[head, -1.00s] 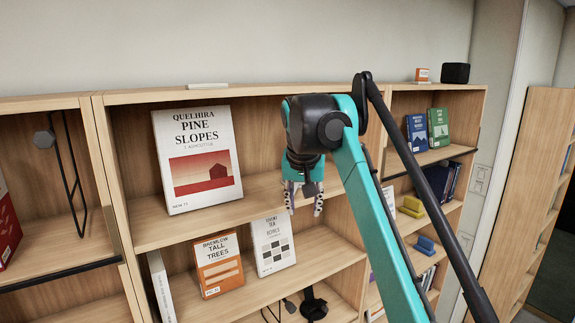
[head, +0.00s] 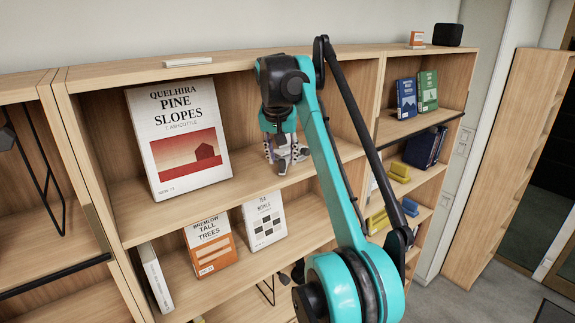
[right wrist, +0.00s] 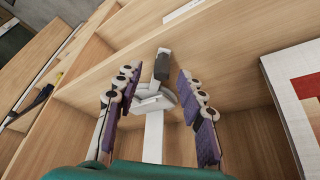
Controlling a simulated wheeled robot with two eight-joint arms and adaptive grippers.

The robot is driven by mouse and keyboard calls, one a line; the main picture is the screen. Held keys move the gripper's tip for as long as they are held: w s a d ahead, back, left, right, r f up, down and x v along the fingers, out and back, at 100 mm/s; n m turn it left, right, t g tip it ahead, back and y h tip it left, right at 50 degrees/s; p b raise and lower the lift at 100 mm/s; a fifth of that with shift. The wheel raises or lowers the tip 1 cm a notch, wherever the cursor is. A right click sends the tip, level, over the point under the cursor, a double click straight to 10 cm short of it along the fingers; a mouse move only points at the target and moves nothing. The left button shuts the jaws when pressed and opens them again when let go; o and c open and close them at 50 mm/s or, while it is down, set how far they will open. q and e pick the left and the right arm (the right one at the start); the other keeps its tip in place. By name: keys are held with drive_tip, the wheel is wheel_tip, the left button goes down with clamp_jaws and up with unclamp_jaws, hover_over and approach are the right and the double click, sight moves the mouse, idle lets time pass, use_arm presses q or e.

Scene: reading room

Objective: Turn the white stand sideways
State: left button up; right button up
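The white stand (right wrist: 153,137) shows in the right wrist view on the wooden shelf, with a pale upright strip, a grey-white middle part and a dark grey top. My right gripper (right wrist: 157,78) is open, with its purple-padded fingers on both sides of the stand and gaps visible between. In the head view my right gripper (head: 284,163) points down at the middle shelf, right of the large Pine Slopes book (head: 180,139). There the fingers and wrist mostly hide the stand. My left gripper is not in view.
The large book also shows at the right edge of the right wrist view (right wrist: 298,95). An orange book (head: 209,247) and a white book (head: 264,220) stand on the shelf below. The bookcase divider (head: 367,110) is right of the gripper.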

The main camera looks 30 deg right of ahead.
drive_tip(key=shift+x, duration=0.95)
drive_tip(key=shift+w+f, duration=0.35)
drive_tip(key=shift+f, duration=0.1)
drive_tip(key=shift+s+d, duration=0.1)
drive_tip(key=shift+s, duration=0.05)
clamp_jaws()
